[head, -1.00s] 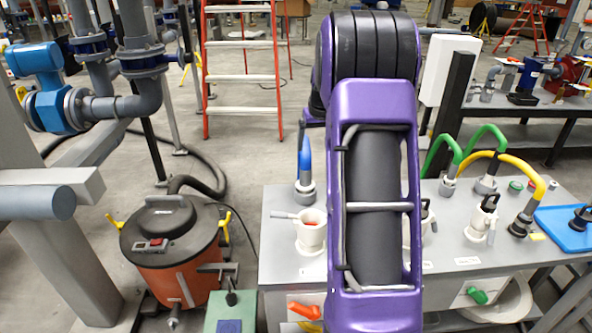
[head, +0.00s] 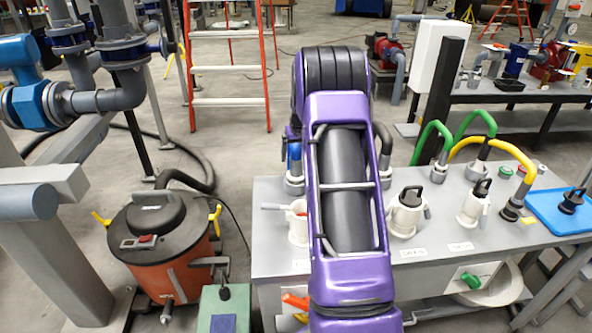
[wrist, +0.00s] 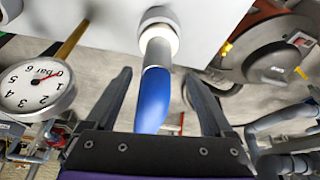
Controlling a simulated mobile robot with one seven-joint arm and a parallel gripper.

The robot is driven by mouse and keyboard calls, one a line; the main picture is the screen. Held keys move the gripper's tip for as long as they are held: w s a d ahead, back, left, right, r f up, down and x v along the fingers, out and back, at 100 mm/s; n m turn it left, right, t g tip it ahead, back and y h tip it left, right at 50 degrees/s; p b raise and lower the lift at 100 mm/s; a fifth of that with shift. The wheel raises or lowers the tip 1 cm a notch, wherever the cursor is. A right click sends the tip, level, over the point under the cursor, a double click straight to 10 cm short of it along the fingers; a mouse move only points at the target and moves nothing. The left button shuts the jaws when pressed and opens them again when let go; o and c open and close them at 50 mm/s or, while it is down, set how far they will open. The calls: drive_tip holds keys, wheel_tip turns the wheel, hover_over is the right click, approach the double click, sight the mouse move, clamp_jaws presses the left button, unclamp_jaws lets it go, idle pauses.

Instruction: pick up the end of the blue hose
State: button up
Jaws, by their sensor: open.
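The blue hose (head: 294,152) rises from a grey fitting at the back left of the grey bench (head: 275,240), mostly hidden behind my purple arm in the head view. In the wrist view the blue hose (wrist: 153,98) extends from a grey collar and white ring, and lies between the two dark fingers of my gripper (wrist: 158,75). The fingers are spread, with a gap on each side of the hose. The lower part of the hose in that view passes behind the gripper body. My gripper is hidden by the arm in the head view.
White valve fittings (head: 408,212) stand along the bench. Green hoses (head: 434,136) and a yellow hose (head: 500,146) arch at its right, near a blue tray (head: 548,210). An orange vacuum (head: 170,270) stands left of the bench. A round gauge (wrist: 35,88) is close in the wrist view.

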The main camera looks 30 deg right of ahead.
sight(296, 162)
drive_tip(key=x, duration=0.5)
drive_tip(key=shift+d, duration=0.2)
clamp_jaws()
